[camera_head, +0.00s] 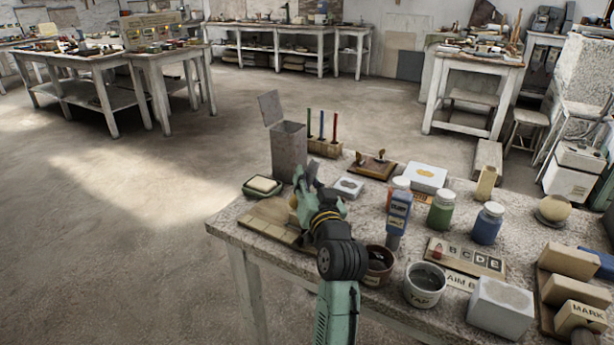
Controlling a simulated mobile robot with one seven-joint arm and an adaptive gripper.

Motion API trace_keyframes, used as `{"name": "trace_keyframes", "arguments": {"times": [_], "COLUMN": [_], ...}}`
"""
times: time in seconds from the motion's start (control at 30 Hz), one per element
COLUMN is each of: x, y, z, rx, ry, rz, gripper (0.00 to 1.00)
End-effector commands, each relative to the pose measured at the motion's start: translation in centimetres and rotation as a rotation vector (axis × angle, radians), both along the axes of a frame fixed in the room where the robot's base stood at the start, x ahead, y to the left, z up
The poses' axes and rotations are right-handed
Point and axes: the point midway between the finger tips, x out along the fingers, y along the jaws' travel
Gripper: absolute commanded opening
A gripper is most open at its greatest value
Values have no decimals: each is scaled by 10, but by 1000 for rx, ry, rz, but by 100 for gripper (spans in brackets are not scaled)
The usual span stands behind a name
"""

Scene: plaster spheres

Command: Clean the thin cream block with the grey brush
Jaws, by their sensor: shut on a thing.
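My gripper (305,182) is at the left part of the near table, in front of the tall grey box. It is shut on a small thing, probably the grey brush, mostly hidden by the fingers.
A tall grey open-lidded box (289,150) stands right behind my gripper. A pen rack (325,147), several jars and a white cup (424,284) crowd the table to the right. The table's left edge is close.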

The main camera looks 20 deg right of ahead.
Motion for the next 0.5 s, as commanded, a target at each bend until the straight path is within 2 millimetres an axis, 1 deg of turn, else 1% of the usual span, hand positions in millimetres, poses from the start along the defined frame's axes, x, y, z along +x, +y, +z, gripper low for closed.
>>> {"name": "trace_keyframes", "arguments": {"times": [0.03,0.33,0.5], "x": [-2,-5,-13], "y": [-6,-6,-10], "z": [16,18,20], "rx": [-15,-16,-14], "ry": [-25,-29,-30], "rz": [-20,-20,-19], "gripper": [0,0,0]}}
